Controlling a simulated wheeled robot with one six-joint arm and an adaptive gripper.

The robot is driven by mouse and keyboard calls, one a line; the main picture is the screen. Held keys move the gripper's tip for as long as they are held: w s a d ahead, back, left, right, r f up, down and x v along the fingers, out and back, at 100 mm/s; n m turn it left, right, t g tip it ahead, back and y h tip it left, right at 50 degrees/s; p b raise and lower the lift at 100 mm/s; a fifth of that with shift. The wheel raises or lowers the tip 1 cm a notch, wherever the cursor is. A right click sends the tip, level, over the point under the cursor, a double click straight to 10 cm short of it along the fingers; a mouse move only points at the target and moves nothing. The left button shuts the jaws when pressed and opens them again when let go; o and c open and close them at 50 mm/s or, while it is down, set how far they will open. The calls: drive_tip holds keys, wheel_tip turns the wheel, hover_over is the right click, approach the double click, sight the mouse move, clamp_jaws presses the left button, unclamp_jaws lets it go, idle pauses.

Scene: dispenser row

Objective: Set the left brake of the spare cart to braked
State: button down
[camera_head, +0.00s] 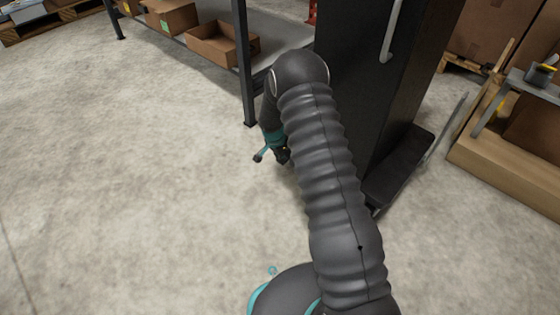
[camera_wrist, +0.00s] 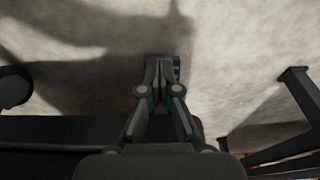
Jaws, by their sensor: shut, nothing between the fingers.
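A low black platform (camera_head: 402,165) stands at the right of the tall dark cabinet in the head view; it may be the spare cart, but I cannot tell for sure. I cannot make out its left brake. My gripper (camera_head: 272,154) points down near the floor, left of the cabinet, partly hidden by my arm. In the wrist view my gripper (camera_wrist: 163,66) is shut and empty, over bare floor. A small dark piece (camera_wrist: 177,62) shows beside the fingertips; whether it touches them is unclear. A dark round shape (camera_wrist: 14,88), possibly a wheel, is at the left edge.
The tall dark cabinet (camera_head: 352,75) with a pale handle (camera_head: 392,30) stands behind my arm. A shelf rack (camera_head: 246,70) with cardboard boxes (camera_head: 222,44) is at the back left. A wooden-coloured box (camera_head: 500,170) is at the right. Floor at the left is clear.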

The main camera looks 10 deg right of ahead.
drive_tip(key=shift+s+f+b, duration=0.1)
drive_tip(key=shift+f+b, duration=0.2)
drive_tip(key=shift+f, duration=0.25)
drive_tip(key=shift+r, duration=0.2)
drive_tip(key=shift+r+p, duration=0.3)
drive_tip(key=shift+r, duration=0.45)
drive_tip(key=shift+r, duration=0.1)
drive_tip(key=shift+a+r, duration=0.1)
drive_tip(key=shift+r, duration=0.2)
drive_tip(key=s+a+r+p, duration=0.1)
drive_tip(key=s+a+r, duration=0.1)
drive_tip(key=r, duration=0.3)
drive_tip(key=s+a+r, duration=0.2)
drive_tip(key=a+r, duration=0.2)
drive_tip(key=r, duration=0.2)
drive_tip(key=shift+p, duration=0.35)
drive_tip(key=shift+s, duration=0.1)
